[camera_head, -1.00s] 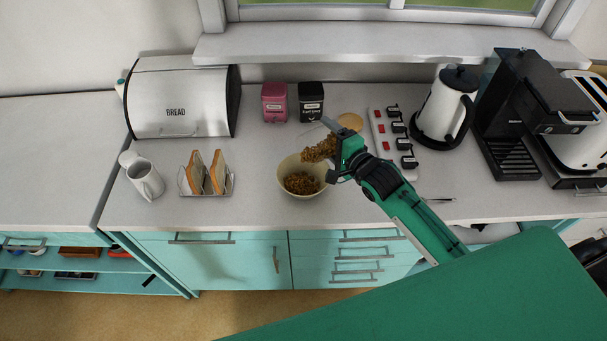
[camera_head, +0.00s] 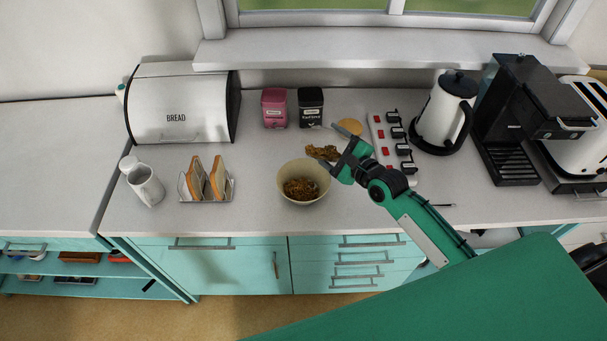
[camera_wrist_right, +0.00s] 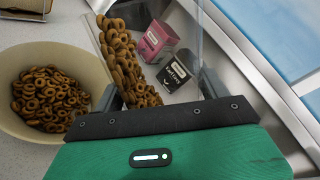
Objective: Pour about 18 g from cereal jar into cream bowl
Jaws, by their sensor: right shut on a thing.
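My right gripper (camera_head: 333,146) is shut on the clear cereal jar, whose walls hardly show. The brown cereal rings in the jar (camera_head: 321,152) lie just behind and right of the bowl's rim. In the right wrist view the rings in the jar (camera_wrist_right: 126,62) lie along one side, so the jar is tilted. The cream bowl (camera_head: 318,196) stands on the counter with a heap of cereal rings inside. It also shows at the left of the right wrist view (camera_wrist_right: 20,72), beside the jar. I see no rings falling. My left gripper is not in view.
A round wooden disc (camera_head: 350,127) and a switch panel (camera_head: 391,146) lie to the right. A toast rack (camera_head: 207,197) stands left, with clear counter between it and the bowl.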

